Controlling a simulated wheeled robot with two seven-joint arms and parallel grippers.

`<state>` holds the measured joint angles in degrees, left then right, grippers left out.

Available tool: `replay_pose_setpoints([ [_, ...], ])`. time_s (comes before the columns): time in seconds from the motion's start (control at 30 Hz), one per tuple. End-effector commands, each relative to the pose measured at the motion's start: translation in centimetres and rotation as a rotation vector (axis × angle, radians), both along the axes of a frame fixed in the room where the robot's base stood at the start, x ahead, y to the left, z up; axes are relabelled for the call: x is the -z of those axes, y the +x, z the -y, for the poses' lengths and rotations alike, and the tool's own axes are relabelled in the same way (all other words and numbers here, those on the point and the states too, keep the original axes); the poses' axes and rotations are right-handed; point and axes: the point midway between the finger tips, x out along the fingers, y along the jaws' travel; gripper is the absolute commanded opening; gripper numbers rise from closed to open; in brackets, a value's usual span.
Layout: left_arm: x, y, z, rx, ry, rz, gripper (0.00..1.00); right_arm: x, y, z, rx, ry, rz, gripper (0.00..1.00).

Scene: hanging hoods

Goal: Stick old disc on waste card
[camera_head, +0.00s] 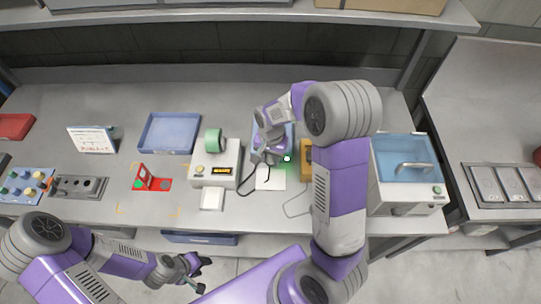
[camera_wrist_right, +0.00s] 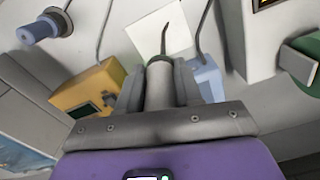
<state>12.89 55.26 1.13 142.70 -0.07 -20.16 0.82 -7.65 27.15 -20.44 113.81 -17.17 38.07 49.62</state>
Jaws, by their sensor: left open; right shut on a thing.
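A white card (camera_head: 270,177) lies flat on the bench in front of my right gripper (camera_head: 268,152). The card also shows in the right wrist view (camera_wrist_right: 150,28). My right gripper (camera_wrist_right: 158,85) is shut on a grey cylindrical tool (camera_wrist_right: 160,82) with a thin, dark, bent tip. The tip overlaps the card in the wrist view; I cannot tell whether it touches. I cannot make out a disc on the tip or on the card. My left gripper (camera_head: 202,274) is open and empty, low in front of the bench.
A white machine with a display (camera_head: 217,170) and green roll (camera_head: 213,140) stands left of the card. A yellow box (camera_head: 305,158) stands right of it, with a glass-lidded unit (camera_head: 404,165) beyond. A blue tray (camera_head: 170,132) and red stand (camera_head: 152,180) are further left.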

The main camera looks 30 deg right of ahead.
Motion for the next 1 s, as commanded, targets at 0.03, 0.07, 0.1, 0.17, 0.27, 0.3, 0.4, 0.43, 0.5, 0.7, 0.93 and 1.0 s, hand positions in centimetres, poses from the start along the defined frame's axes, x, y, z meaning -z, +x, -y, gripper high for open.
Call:
replay_pose_setpoints([
  [0.03,0.6,0.0,0.0,0.0,0.0,0.0,0.43,0.7,0.0,0.0,-0.001,0.0,0.0,0.15],
  [0.07,0.9,0.0,0.0,0.0,0.0,0.0,0.43,1.0,0.0,0.0,-0.001,0.0,0.0,0.15],
  [0.1,1.2,0.0,0.0,0.0,0.0,0.0,0.43,1.4,0.0,0.0,-0.001,0.0,0.0,0.15],
  [0.17,1.6,0.0,0.0,0.0,0.0,0.0,0.43,2.0,0.0,0.0,-0.001,0.0,0.0,0.15],
  [0.27,2.4,0.0,0.0,0.0,0.0,0.0,0.43,3.0,0.0,0.0,-0.002,0.0,0.0,0.15],
  [0.3,2.8,0.0,0.0,0.0,0.0,0.0,0.43,3.4,0.0,0.0,-0.002,-0.001,-0.001,0.15],
  [0.4,3.5,0.0,0.0,0.0,0.0,0.0,0.43,4.4,0.0,0.0,-0.002,0.0,-0.001,0.15],
  [0.43,3.8,0.0,0.0,0.0,0.0,0.0,0.43,4.7,0.0,0.0,-0.003,0.0,-0.001,0.15],
  [0.5,4.3,0.0,0.0,0.0,0.0,0.0,0.43,5.4,0.0,0.0,-0.003,0.0,-0.001,0.15],
  [0.7,5.9,0.0,0.0,0.0,0.0,0.0,0.43,7.4,0.0,0.0,-0.003,-0.001,-0.001,0.15],
  [0.93,7.7,0.0,0.0,0.0,0.0,0.0,0.43,9.7,0.0,0.0,-0.002,0.0,-0.001,0.15],
  [1.0,8.1,0.0,0.0,0.0,0.0,0.0,0.43,10.4,0.0,0.0,-0.002,0.0,-0.001,0.15],
])
